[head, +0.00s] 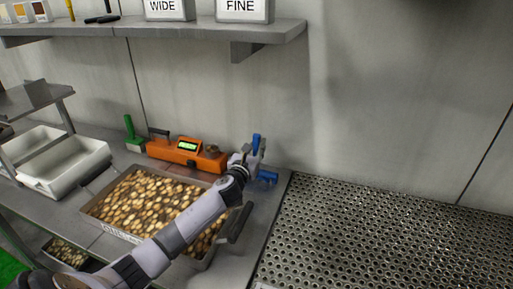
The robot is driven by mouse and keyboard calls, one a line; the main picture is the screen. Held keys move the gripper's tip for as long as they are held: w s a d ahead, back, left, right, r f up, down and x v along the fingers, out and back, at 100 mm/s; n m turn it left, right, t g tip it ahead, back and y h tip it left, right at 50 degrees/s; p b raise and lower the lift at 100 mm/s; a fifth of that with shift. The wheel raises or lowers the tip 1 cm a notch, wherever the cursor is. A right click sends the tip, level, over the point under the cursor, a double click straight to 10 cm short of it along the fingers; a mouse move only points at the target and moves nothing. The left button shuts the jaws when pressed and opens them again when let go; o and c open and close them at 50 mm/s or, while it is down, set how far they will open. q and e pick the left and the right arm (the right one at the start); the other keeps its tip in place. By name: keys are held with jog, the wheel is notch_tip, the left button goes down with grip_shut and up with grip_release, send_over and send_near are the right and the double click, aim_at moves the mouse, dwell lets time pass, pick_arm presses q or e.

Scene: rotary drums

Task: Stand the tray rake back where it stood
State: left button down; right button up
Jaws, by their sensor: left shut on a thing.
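The tray rake (268,177) is blue and shows in two parts in the head view: an upright piece at the top and a wider piece lower down to the right. My left gripper (250,158) is shut on it, between these two parts, and hides its middle. The rake is close to the back wall, at the right end of the bench, right of the orange device. I cannot tell whether its lower end touches the bench. My right gripper is out of view.
A metal tray (99,213) of pale brown pieces lies under my left arm. An orange device (172,152) with a green display and a green tool (134,143) stand behind it. White bins (68,178) are at left. A perforated surface (390,235) at right is clear.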

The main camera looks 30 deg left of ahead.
pick_arm(q)
jog(key=c, duration=1.4)
grip_release()
jog(key=shift+f, duration=0.1)
jog(key=shift+c, duration=0.2)
jog(key=v, duration=1.2)
jog(key=shift+b, duration=0.3)
jog(key=shift+r, duration=0.3)
